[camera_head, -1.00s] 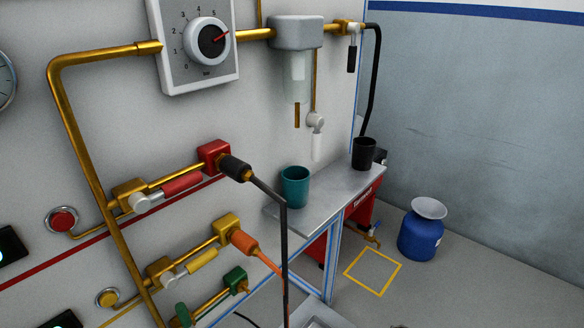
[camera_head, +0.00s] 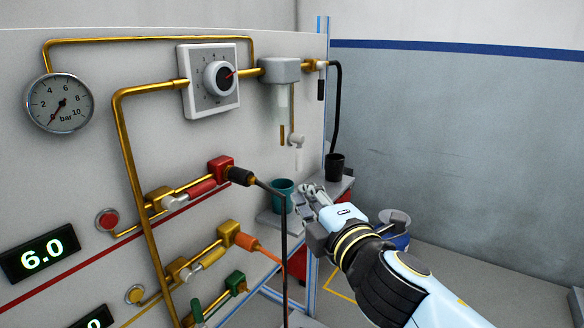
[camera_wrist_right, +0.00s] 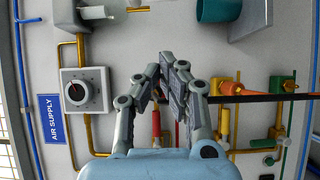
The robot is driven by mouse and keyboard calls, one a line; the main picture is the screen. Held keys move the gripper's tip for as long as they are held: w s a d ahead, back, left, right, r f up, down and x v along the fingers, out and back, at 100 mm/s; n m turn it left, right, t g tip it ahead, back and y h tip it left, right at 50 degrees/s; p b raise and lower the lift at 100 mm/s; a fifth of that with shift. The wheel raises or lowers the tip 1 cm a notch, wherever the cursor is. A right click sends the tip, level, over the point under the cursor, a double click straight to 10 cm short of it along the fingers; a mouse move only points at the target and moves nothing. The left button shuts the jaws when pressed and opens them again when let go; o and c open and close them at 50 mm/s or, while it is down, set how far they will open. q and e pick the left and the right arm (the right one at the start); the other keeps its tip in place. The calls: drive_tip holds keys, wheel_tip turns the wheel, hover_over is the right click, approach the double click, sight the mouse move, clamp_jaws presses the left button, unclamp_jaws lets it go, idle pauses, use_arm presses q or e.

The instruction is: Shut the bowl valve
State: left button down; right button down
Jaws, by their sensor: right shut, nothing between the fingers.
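The clear filter bowl (camera_head: 283,97) hangs under a grey head at the upper right of the panel. The bowl valve (camera_head: 296,139) is a small white fitting below it, with a white lever that hangs downward. The gripper's fingers also show in the wrist view (camera_wrist_right: 170,72). My left gripper is not in view.
A dark hose (camera_head: 284,235) hangs from the red coupling in front of the panel. A blue container (camera_head: 394,238) stands on the floor behind my arm.

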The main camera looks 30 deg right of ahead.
drive_tip(key=shift+w, duration=0.15)
drive_tip(key=p, duration=0.1)
approach(299, 156)
drive_tip(key=w+a, duration=0.5)
drive_tip(key=w+d, duration=0.1)
drive_tip(key=d, duration=0.1)
drive_tip(key=w+d+f, duration=0.1)
drive_tip(key=d, duration=0.1)
drive_tip(key=shift+w, duration=0.35)
